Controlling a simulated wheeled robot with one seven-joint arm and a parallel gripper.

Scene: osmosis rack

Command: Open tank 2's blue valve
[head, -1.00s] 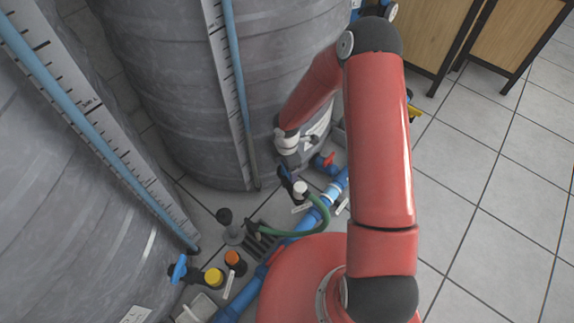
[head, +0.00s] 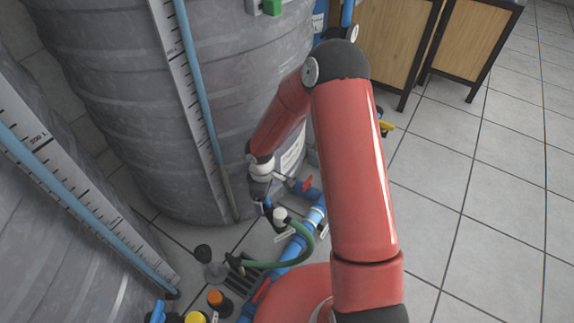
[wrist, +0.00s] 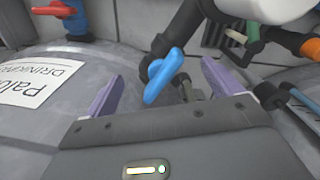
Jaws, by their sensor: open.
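A blue valve handle (wrist: 163,76) on a dark pipe fitting stands between my gripper's two purple fingers in the wrist view. My gripper (wrist: 162,70) is open, with a gap between each finger and the handle. In the head view my gripper (head: 262,182) is low beside the grey tank (head: 110,110), just above a small blue handle (head: 267,209), which it partly hides. Another blue valve (head: 158,311) is at the lower left, cut by the frame edge. No tank number is readable.
A red valve handle (head: 307,183) sits close right of my gripper; it also shows in the wrist view (wrist: 72,17). A green hose (head: 290,258), blue pipes (head: 288,250) and orange (head: 216,298) and yellow caps lie nearby. Open tiled floor (head: 480,200) is at right.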

